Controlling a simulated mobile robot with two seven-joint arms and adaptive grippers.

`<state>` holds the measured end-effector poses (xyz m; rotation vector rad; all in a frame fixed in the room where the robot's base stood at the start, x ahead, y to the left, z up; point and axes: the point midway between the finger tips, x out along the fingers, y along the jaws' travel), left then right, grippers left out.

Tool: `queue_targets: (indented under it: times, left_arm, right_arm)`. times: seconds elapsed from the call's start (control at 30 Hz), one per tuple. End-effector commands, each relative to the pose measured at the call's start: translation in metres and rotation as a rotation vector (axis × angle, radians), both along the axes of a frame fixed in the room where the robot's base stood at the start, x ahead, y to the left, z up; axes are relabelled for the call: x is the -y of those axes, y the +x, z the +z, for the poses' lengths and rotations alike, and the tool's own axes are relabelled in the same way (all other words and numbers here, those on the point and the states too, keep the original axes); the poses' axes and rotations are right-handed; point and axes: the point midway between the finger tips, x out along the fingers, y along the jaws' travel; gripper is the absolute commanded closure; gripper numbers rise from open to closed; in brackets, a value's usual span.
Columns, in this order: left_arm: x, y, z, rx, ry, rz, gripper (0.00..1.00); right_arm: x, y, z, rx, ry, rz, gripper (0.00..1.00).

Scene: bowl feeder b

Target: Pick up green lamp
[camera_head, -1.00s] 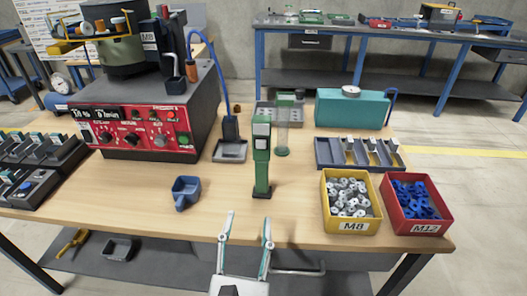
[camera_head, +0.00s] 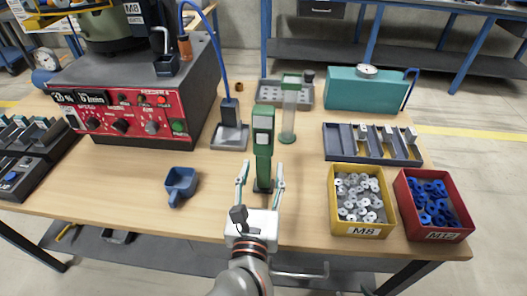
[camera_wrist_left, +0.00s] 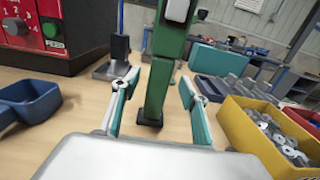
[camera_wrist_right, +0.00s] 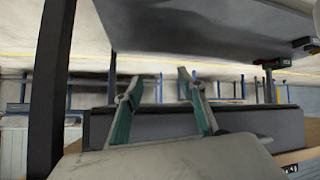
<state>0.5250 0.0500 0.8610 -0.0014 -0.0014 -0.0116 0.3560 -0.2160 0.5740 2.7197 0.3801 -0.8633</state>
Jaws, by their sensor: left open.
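The green lamp (camera_head: 264,145) stands upright on the table, a green post with a pale square panel near its top and a dark base. It also shows in the left wrist view (camera_wrist_left: 160,85), where its lower post is between the open fingers and its top is cut off. My left gripper (camera_head: 261,180) is open, with one finger on each side of the post and gaps on both sides. My right gripper (camera_wrist_right: 155,85) shows only in its wrist view, open and empty, low beside a dark table-like edge. It is out of the head view.
A clear tube with a green cap (camera_head: 289,110) stands just behind the lamp. A blue scoop (camera_head: 180,184) lies to the left. A yellow bin (camera_head: 358,228) and a red bin (camera_head: 438,233) stand to the right. The red control box (camera_head: 140,118) stands at left.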

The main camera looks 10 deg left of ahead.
Motion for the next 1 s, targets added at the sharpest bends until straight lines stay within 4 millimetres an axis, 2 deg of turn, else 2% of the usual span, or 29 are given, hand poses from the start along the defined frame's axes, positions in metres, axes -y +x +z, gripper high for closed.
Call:
queue_targets:
  times: [0.13,0.37,0.4,0.57,0.87,1.0]
  left_arm:
    - [0.0,0.014,-0.001,-0.001,0.001,0.001,0.56]
    - [0.0,0.016,-0.001,-0.002,0.001,0.0,0.56]
    - [0.0,0.016,-0.001,-0.002,0.001,0.0,0.58]
    - [0.0,0.016,-0.001,-0.002,0.001,0.0,1.0]
    - [0.0,0.016,0.001,0.001,0.001,0.0,1.0]
    - [0.0,0.016,0.015,0.006,0.0,0.001,1.0]
  right_arm:
    - [0.0,0.002,0.001,0.003,0.002,0.0,0.6]
    - [0.0,0.001,-0.001,0.0,0.001,0.0,0.6]
    - [0.0,0.001,-0.001,0.0,0.001,0.0,0.6]
    - [-0.001,0.0,-0.001,-0.001,0.001,0.0,0.6]
    - [-0.001,0.001,-0.001,-0.001,0.001,0.0,0.6]
    - [-0.001,0.004,0.007,0.009,0.003,-0.001,0.6]
